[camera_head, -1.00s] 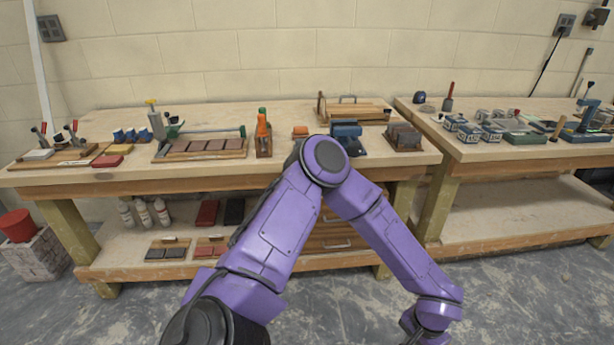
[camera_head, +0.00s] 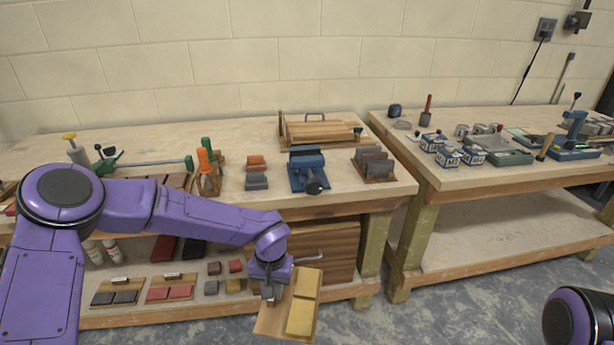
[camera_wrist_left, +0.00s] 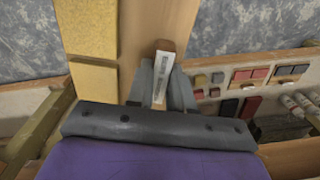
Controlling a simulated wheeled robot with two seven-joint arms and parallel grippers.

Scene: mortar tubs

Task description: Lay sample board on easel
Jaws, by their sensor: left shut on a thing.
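My left gripper (camera_head: 270,289) is shut on the edge of a wooden sample board (camera_head: 270,322) with two yellow tiles (camera_head: 301,317). The board is held tilted in front of the workbench, beside its lower shelf. In the left wrist view the fingers (camera_wrist_left: 161,88) close on a small wooden block with a white label (camera_wrist_left: 159,80) at the board's edge, and the yellow tiles (camera_wrist_left: 95,95) show to the left. My right gripper is out of view. I cannot make out an easel for certain.
Two sample boards with dark tiles (camera_head: 116,296) and red tiles (camera_head: 171,292) lie on the lower shelf. On the bench top stand a blue clamp tool (camera_head: 309,172), a slatted wooden rack (camera_head: 318,131) and tile holders. A second bench (camera_head: 480,180) stands right, across a gap.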

